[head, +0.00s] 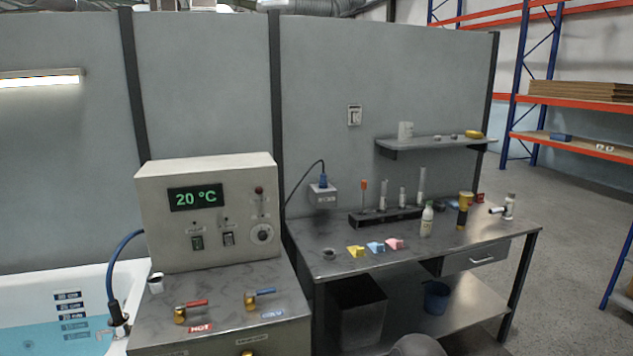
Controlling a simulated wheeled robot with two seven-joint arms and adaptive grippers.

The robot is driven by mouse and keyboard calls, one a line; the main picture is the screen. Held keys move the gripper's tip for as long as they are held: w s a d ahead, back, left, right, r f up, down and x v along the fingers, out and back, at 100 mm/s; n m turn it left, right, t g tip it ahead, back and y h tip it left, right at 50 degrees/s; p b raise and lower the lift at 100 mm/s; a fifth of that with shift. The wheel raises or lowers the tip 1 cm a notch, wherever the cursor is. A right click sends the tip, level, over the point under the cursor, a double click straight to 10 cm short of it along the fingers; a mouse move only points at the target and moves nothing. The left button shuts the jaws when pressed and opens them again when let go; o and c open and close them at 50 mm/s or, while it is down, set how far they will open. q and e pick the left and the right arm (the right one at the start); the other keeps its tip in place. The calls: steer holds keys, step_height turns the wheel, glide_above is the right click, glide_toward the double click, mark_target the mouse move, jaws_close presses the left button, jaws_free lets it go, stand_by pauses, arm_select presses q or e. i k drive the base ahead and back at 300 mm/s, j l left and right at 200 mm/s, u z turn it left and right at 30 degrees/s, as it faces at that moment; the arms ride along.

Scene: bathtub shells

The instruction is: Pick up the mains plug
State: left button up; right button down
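Neither of my grippers is in view.
A control box (163,222) reading 20 °C stands left of the socket, beside a water-filled tub (30,290). The metal workbench (380,280) holds a rack (385,217) of upright tools, coloured blocks (375,247) and bottles. A shelf (436,141) hangs at upper right.

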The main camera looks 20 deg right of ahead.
mark_target(323, 175)
steer(key=l+u, duration=0.1)
steer(key=u, duration=0.2)
steer(key=l+u, duration=0.1)
steer(key=u, duration=0.25)
steer(key=l+u, duration=0.3)
steer(key=l, duration=0.5)
steer(key=l+u, duration=0.25)
steer(key=l, duration=0.6)
steer(key=k+l+u, duration=0.1)
steer(key=l+u, duration=0.2)
steer(key=l, duration=0.5)
